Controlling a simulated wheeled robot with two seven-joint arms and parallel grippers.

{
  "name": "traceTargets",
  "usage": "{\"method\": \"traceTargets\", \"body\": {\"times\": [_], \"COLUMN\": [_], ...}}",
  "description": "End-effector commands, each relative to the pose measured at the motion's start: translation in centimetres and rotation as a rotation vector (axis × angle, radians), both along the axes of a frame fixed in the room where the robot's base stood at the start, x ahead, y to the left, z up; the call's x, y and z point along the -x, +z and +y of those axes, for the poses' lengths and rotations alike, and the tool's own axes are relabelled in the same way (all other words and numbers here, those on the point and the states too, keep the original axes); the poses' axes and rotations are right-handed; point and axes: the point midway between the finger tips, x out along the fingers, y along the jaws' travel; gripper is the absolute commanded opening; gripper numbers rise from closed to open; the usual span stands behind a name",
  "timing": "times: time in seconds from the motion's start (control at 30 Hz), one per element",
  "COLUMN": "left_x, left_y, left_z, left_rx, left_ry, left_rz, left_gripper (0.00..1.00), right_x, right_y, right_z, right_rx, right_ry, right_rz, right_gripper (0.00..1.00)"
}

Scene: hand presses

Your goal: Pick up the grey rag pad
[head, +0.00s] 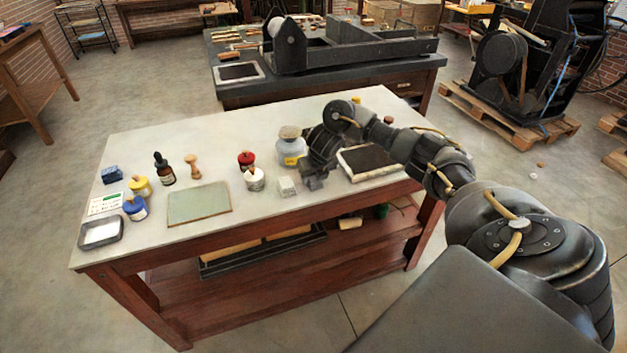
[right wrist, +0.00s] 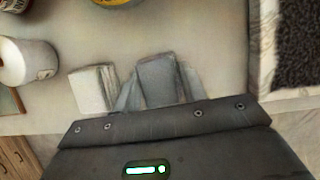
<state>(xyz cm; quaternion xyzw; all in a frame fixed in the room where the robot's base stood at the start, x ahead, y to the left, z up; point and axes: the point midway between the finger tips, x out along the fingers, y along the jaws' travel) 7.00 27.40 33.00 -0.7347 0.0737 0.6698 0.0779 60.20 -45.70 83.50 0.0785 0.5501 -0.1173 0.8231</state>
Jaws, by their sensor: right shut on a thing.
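The grey rag pad (right wrist: 160,80) is a dark grey folded block between the two fingers of my right gripper (right wrist: 158,90) in the right wrist view. The fingers are shut on it from both sides. In the head view my right gripper (head: 314,182) is low over the front edge of the table, and the arm and fingers mostly hide the pad. I cannot tell whether the pad touches the tabletop. A separate whitish pad (head: 287,187) lies just left of the gripper; it also shows in the right wrist view (right wrist: 92,90). My left gripper is not in view.
A black slab in a pale frame (head: 370,159) lies right of the gripper. A yellow-labelled jar (head: 291,152) stands behind it.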

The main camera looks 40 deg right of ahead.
Motion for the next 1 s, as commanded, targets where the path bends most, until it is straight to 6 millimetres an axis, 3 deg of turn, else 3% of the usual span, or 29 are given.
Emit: {"method": "traceTargets", "body": {"times": [0.33,0.5,0.6,0.77,1.0], "left_x": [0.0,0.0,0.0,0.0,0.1], "left_y": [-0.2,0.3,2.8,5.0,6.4], "left_z": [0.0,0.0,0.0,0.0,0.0], "left_rx": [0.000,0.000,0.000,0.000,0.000], "left_ry": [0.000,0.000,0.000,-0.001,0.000], "left_rz": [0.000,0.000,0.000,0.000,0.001], "left_gripper": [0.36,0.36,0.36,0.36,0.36], "right_x": [-0.1,-0.2,2.0,5.0,10.0], "right_y": [0.7,3.9,6.7,10.4,12.0], "right_z": [0.0,-0.1,0.4,1.4,3.1], "right_rx": [0.000,0.003,0.007,0.005,0.002], "right_ry": [0.000,0.001,0.005,0.004,0.005], "right_rz": [-0.003,-0.006,-0.003,-0.004,-0.001], "right_gripper": [0.19,0.19,0.19,0.19,0.19]}}
